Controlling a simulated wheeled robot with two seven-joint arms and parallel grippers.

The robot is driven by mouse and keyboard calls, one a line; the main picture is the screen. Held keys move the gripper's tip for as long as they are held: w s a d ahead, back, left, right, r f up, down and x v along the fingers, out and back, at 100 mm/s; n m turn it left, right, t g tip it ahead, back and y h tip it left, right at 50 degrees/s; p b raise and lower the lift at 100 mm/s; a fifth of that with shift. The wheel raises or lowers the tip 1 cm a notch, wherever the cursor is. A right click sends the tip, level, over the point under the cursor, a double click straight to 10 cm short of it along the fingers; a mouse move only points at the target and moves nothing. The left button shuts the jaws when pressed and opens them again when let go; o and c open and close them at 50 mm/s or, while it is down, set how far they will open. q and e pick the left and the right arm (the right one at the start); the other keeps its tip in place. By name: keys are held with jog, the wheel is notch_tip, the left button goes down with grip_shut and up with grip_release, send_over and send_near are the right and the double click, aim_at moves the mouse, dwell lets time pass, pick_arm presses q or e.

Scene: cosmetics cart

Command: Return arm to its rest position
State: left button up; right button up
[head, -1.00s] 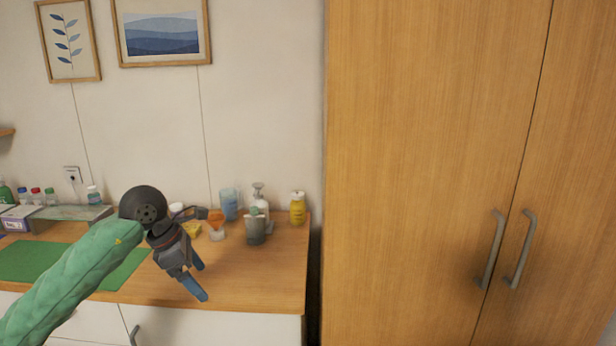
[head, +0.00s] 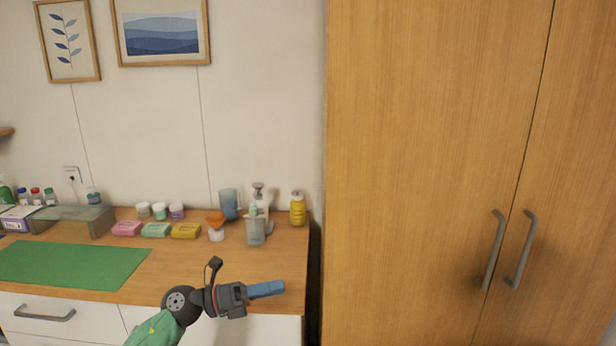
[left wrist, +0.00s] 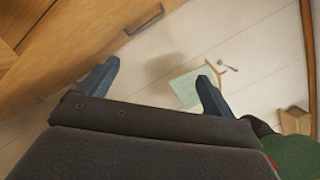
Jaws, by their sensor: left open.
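My left arm, in a green sleeve, comes in from the bottom of the head view. My left gripper (head: 266,290) has blue fingers pointing right and hovers in front of the counter's front edge. In the left wrist view its two fingers (left wrist: 156,85) are spread apart with nothing between them. My right gripper does not show in any view.
The wooden counter (head: 275,270) carries a green mat (head: 70,264), soap bars (head: 156,230), jars, a grey dispenser (head: 255,231) and a yellow bottle (head: 297,209). A tall wooden cabinet (head: 430,150) stands at right. Pale floor (left wrist: 160,60) lies below the gripper.

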pick_arm(q)
jog(key=w+a+f+n+t+y, duration=0.2)
jog(key=a+f+n+t+y, duration=0.3)
jog(key=f+n+t+y, duration=0.65)
jog(key=w+a+f+n+t+y, duration=0.15)
jog(key=a+f+n+t, duration=0.45)
jog(key=n, duration=1.1)
jog(key=s+f+n+g+y, duration=0.4)
jog(key=f+n+g+y, duration=0.15)
jog(key=f, duration=0.75)
jog(key=s+a+f+n+g, duration=0.1)
jog(key=s+f+n+g, duration=0.4)
jog(key=s+f, duration=0.85)
jog(key=s+d+f+n+g, duration=0.1)
jog(key=s+f+g, duration=0.3)
jog(key=s, duration=0.5)
jog(key=s+d+f+g, duration=0.3)
jog(key=s+f+g, duration=0.2)
jog(key=s+f, duration=0.3)
jog(key=s, duration=0.2)
jog(key=shift+s+f+n+h, duration=0.15)
jog(key=shift+s+n+h, duration=0.15)
jog(key=shift+n+h, duration=0.1)
